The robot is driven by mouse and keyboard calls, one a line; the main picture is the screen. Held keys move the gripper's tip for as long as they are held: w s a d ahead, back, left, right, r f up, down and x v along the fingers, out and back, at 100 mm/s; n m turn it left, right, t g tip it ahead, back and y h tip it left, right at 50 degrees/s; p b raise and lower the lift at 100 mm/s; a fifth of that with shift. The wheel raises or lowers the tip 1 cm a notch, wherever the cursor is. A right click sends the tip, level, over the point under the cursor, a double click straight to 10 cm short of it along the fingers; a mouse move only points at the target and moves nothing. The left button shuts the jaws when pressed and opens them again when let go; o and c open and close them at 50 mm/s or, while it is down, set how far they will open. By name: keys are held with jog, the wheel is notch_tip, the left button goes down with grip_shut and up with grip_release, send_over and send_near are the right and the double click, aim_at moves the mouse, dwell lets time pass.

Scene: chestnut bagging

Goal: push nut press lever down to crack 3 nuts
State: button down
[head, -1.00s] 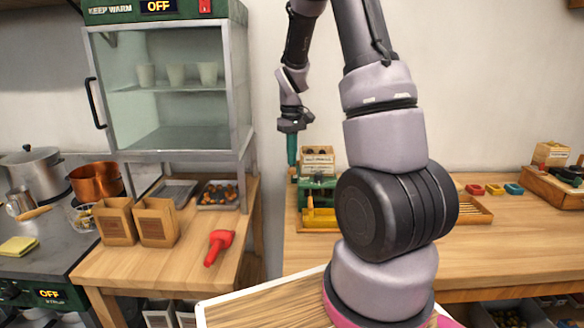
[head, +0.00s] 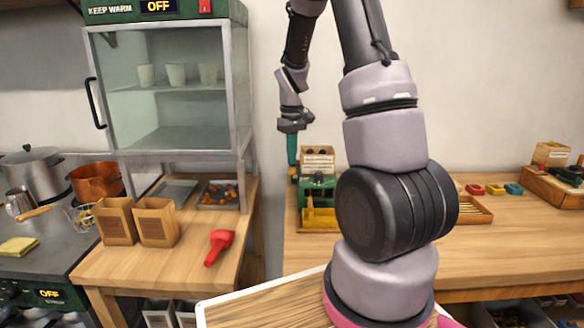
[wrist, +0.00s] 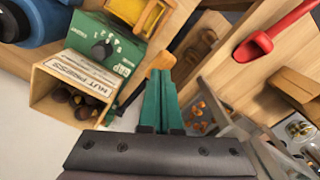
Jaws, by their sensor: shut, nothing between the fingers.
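The green nut press (head: 318,190) with its yellow front part (head: 320,218) stands on the right-hand counter, partly hidden by my arm. In the wrist view the press (wrist: 108,42) shows a dial and a yellow roller-like part (wrist: 130,10). A wooden box labelled nut press (wrist: 85,78) holds several dark nuts (wrist: 75,103). My gripper (head: 292,163) points down beside the press's left side. Its teal fingers (wrist: 161,82) are shut and empty. A rounded tan wooden piece (wrist: 162,60), perhaps the lever's end, shows at the fingertips; I cannot tell whether they touch.
A glass warming cabinet (head: 170,100) stands to the left. Paper bags (head: 157,222), a red scoop (head: 218,246) and a tray of nuts (head: 220,195) are on the left wooden counter. A gap separates the two counters. Small coloured boxes (head: 495,189) sit far right.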

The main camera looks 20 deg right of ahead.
aim_at(292, 169)
jog(key=shift+f, duration=1.1)
jog(key=shift+s+f, duration=0.1)
jog(key=shift+f, duration=1)
jog(key=shift+f, duration=0.1)
jog(key=shift+s+a+f, duration=0.1)
jog(key=shift+s+f, duration=0.05)
jog(key=shift+f, duration=0.95)
